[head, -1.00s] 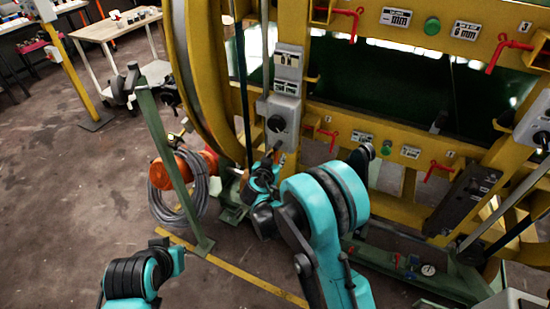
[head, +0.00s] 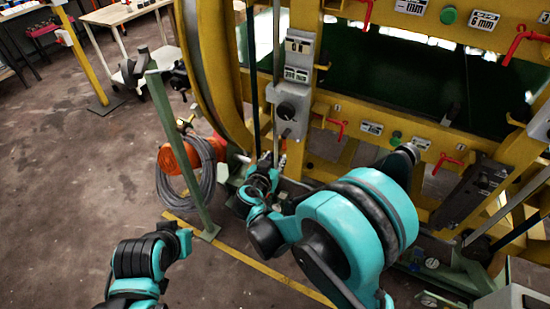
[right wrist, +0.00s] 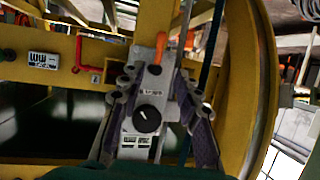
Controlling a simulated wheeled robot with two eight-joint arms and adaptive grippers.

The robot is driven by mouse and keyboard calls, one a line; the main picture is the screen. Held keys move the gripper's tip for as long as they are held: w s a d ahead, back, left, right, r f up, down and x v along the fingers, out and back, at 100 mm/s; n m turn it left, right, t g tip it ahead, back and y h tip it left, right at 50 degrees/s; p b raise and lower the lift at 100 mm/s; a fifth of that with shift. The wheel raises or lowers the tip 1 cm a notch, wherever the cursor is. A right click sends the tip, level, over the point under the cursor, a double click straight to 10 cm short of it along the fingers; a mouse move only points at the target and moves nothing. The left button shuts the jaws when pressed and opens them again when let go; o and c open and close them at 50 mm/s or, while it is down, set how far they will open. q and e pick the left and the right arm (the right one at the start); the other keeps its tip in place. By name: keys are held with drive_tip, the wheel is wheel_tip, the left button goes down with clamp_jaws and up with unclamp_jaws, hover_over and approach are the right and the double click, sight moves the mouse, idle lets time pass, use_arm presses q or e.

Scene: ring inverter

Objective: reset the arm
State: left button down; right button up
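My right gripper (head: 272,162) is in front of and below the grey control box with a black knob (head: 286,110) on the yellow ring frame. The right wrist view shows this gripper (right wrist: 159,78) with its two dark fingers spread apart and nothing held between them. The control box (right wrist: 147,120) shows between the fingers in that view, apparently beyond them, and an orange-tipped part (right wrist: 161,42) shows above it. I see no contact with the box.
A green post (head: 178,150) stands left of my right gripper, with a coiled grey hose (head: 187,185) and an orange part (head: 175,158) beside it. Red handles (head: 518,42) stick out from the yellow frame (head: 360,112). Open floor (head: 80,190) lies to the left.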

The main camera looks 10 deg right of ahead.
drive_tip(key=s+d+r+n+g+y, duration=0.2)
drive_tip(key=s+d+r+g, duration=0.2)
drive_tip(key=s+d, duration=0.65)
drive_tip(key=s+n+g+y, duration=0.1)
drive_tip(key=s+n+y, duration=0.1)
drive_tip(key=s, duration=1.2)
drive_tip(key=shift+s+d+f+n+g+y, duration=0.3)
drive_tip(key=shift+s+d+y, duration=0.1)
drive_tip(key=shift+y, duration=0.2)
